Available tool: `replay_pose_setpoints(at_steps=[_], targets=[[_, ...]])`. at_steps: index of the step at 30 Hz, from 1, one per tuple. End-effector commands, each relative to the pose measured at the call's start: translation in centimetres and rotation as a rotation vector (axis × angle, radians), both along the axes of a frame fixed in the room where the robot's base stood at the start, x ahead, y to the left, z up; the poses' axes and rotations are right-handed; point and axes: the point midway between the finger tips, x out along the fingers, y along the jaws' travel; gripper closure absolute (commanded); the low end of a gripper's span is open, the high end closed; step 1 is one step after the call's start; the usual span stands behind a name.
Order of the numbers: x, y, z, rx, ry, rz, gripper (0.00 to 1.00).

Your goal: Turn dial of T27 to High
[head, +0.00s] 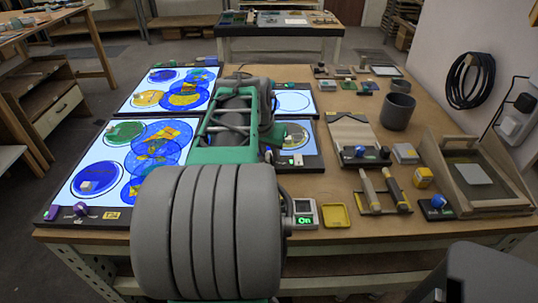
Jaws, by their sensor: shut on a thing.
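I cannot read a T27 label anywhere, so I cannot say which dial is T27's. A lit panel (305,168) at the middle right of my arm has a small pale knob (298,160) at its front edge. My arm covers its left part. A purple dial (80,209) sits at the front left edge of a large light panel (60,203), near a yellow label that seems to read T24 (112,215). Blue dials stand on the right, one on a black base (438,201) and one by a board (360,151). My gripper's fingertips are hidden behind my arm.
A small device reading "On" (304,213) and a yellow tray (337,216) lie on the wooden table (330,185) near the front. Two handled tools, a grey cup (397,112) and a wooden tray (478,178) fill the right. Coloured glass discs lie on the left panels.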

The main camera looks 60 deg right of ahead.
Motion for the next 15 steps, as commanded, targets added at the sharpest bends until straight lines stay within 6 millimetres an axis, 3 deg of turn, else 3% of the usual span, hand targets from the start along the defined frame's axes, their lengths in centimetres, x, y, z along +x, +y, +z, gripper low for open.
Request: replay_pose_setpoints(at_steps=[15], targets=[[-0.42,-0.21,0.18,-0.002,-0.001,0.486,1.00]])
